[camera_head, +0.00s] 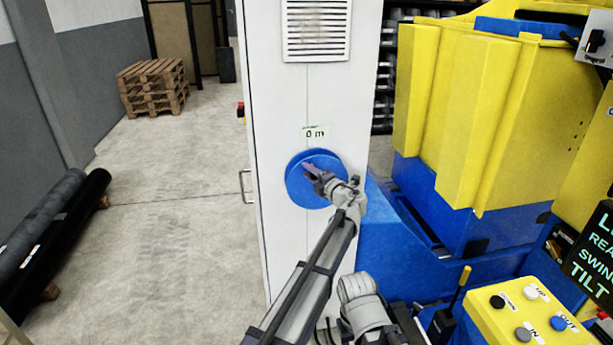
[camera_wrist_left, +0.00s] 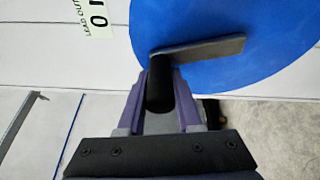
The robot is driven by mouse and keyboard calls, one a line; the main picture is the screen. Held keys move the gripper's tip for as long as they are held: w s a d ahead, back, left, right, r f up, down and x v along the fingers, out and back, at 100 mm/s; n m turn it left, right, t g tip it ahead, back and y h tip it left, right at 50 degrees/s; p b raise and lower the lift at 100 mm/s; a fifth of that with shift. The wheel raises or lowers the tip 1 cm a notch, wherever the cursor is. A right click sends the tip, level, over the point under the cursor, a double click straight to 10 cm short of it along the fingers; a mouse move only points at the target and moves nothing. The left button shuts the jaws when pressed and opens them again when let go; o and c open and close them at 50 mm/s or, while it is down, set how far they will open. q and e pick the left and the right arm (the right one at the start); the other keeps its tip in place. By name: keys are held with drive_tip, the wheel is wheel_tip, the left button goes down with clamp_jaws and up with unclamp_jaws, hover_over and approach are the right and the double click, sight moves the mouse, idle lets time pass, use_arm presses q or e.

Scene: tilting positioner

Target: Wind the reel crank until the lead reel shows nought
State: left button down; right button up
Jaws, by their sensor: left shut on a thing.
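The lead reel is a blue disc (camera_head: 298,187) on the front of a tall white cabinet. It fills the top right of the left wrist view (camera_wrist_left: 270,50). A small label (camera_head: 315,132) above it reads "0 m"; part of it shows, turned, in the left wrist view (camera_wrist_left: 97,15). The reel crank has a flat grey arm (camera_wrist_left: 208,47) across the disc and a black handle (camera_wrist_left: 159,90) at its end. My left gripper (camera_head: 314,175) is at the disc. Its purple fingers (camera_wrist_left: 160,100) are shut on the black handle, one on each side. My right gripper is not in view.
The white cabinet (camera_head: 275,230) has a vent at the top. A blue and yellow machine (camera_head: 455,120) stands at its right. A yellow button panel (camera_head: 530,310) and a dark sign (camera_head: 592,255) are at the lower right. Pallets (camera_head: 152,87) and black rolls (camera_head: 55,230) lie left; floor between is clear.

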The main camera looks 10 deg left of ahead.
use_arm(q)
drive_tip(key=shift+w+d+r, duration=0.1)
drive_tip(key=shift+d, duration=0.05)
idle(0.3)
drive_tip(key=c, duration=0.6)
unclamp_jaws()
